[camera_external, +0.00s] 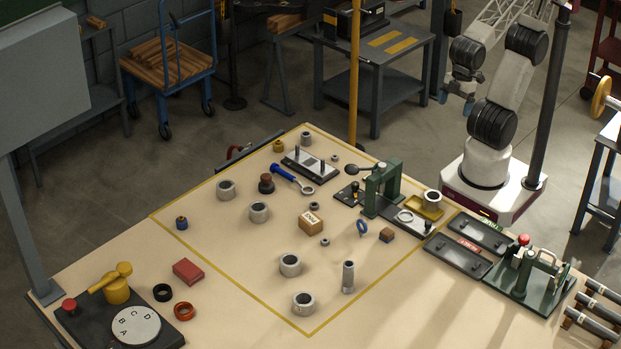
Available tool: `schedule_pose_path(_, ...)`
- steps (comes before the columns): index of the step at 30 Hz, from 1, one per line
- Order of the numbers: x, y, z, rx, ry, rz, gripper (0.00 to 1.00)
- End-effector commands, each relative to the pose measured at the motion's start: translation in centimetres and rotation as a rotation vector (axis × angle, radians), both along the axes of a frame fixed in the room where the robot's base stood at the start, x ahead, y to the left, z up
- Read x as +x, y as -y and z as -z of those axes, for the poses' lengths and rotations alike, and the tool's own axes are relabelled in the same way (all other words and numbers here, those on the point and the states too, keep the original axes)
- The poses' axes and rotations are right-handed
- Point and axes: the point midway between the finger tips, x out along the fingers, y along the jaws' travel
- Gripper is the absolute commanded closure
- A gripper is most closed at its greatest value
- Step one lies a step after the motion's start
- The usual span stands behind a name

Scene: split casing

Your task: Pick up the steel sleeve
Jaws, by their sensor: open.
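A tall, narrow grey metal cylinder (348,277), which looks like the steel sleeve, stands upright near the front right of the yellow-outlined area on the table. Several shorter, wider grey rings also stand there, among them one at the front (303,304), one behind it (290,265) and one farther back (259,212). My gripper (456,101) is raised at the upper right, beyond the table and far from the cylinder. It is open, with blue fingertips, and nothing shows between them.
A green press (383,188) stands on the right of the outlined area, with a yellow tray (426,207) beside it. Bare table surrounds the tall cylinder.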

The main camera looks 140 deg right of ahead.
Motion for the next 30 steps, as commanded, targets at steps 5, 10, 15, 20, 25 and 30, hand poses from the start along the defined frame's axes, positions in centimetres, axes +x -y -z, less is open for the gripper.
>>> schedule_pose_path(5, 0.0, 0.0, 0.0, 0.000, 0.000, -0.001, 0.09)
schedule_pose_path(10, 0.0, 0.0, 0.0, 0.000, 0.000, -0.001, 0.05)
schedule_pose_path(15, 0.1, 0.0, 0.0, 0.000, 0.000, -0.001, 0.05)
schedule_pose_path(20, 0.2, 0.0, -0.1, -0.001, -0.001, -0.004, 0.05)
schedule_pose_path(25, 1.3, 0.0, -0.6, -0.005, -0.004, -0.020, 0.05)
schedule_pose_path(30, 3.7, 0.0, -1.5, -0.013, -0.014, -0.060, 0.05)
